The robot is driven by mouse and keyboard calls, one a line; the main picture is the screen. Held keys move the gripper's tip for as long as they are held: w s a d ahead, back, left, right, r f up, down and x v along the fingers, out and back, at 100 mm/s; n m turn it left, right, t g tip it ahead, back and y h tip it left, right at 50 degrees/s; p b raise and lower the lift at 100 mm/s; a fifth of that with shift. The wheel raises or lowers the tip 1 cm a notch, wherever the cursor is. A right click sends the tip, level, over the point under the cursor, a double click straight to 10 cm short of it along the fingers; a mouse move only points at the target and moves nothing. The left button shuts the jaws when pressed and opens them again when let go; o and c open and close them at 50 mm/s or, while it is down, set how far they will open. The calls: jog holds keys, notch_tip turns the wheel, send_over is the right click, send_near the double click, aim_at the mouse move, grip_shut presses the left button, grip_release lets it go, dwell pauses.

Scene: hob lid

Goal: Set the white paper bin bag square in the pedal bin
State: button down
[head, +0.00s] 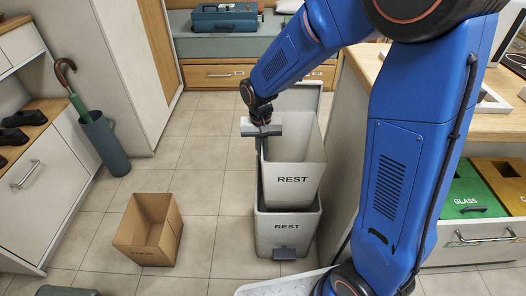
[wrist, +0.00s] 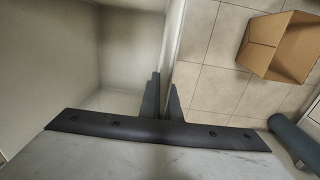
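The white bag (head: 297,189), marked REST, is upright and open at the top, above the pedal bin's mouth. The pale grey pedal bin (head: 286,243), also marked REST, stands on the floor with a pedal at its front. A dark gap shows between the bag's lower edge and the bin's front rim; I cannot tell how deep the bag sits. My gripper (head: 263,146) is at the bag's left wall, pointing down. In the wrist view its fingers (wrist: 164,98) lie on either side of that wall (wrist: 173,45), closed on it.
An open cardboard box (head: 148,232) stands on the tiles left of the bin. An umbrella stand (head: 105,145) is farther left. A counter with GLASS drawer (head: 470,195) is at right. A blue toolbox (head: 224,18) sits on the back bench. Tiles between box and bin are clear.

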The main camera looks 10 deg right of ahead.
notch_tip(320, 180, down, 12)
jog(key=shift+f, duration=0.25)
dwell(3.1)
jog(key=shift+f, duration=0.2)
dwell(0.5)
